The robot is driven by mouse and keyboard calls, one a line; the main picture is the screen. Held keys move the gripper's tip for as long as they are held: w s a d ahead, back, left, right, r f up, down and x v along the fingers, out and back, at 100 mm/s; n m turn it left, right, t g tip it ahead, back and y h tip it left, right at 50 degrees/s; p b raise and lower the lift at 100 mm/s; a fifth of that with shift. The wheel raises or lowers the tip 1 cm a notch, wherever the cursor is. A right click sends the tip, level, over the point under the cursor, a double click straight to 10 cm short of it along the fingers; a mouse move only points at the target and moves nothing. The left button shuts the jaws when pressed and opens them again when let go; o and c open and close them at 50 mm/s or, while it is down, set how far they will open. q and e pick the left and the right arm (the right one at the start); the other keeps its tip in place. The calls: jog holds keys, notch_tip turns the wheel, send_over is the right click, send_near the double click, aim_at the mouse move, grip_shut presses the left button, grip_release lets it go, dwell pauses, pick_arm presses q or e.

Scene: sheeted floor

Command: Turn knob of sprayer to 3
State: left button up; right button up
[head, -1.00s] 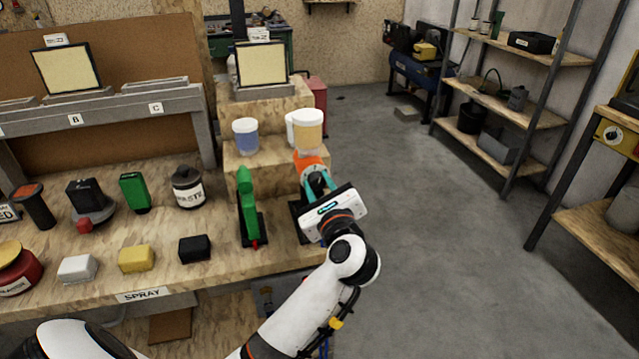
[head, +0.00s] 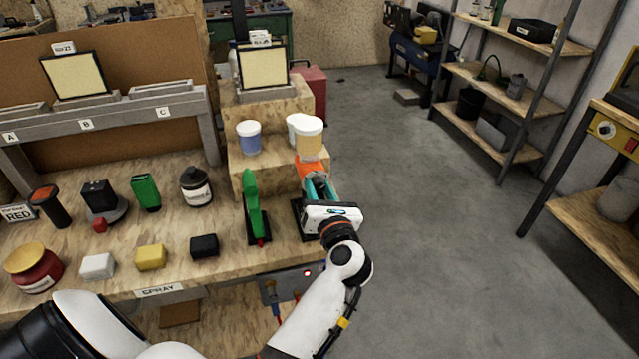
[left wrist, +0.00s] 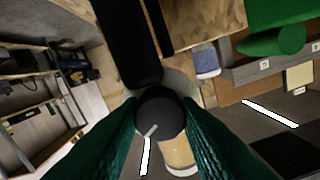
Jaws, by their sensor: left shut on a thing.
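The orange sprayer (head: 312,169) stands at the right end of the bench, with a pale yellow-filled cup (head: 309,140) on top. My left gripper (head: 318,188) is at its near side and covers much of it. In the left wrist view the dark round knob (left wrist: 160,112) sits between my two teal fingers, which are shut on it. A light pointer line on the knob points down and slightly left in that view. I cannot read any numbers around the knob. My right gripper is in neither view.
A green sprayer (head: 254,208) stands close to the left of my gripper. A cup with blue contents (head: 249,138) stands on the wooden step behind. White, yellow and black blocks (head: 204,246) lie along the front of the bench. The floor to the right is clear.

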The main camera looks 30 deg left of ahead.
pick_arm(q)
jog(key=shift+m, duration=0.3)
jog(key=o, duration=1)
jog(key=shift+d, duration=0.1)
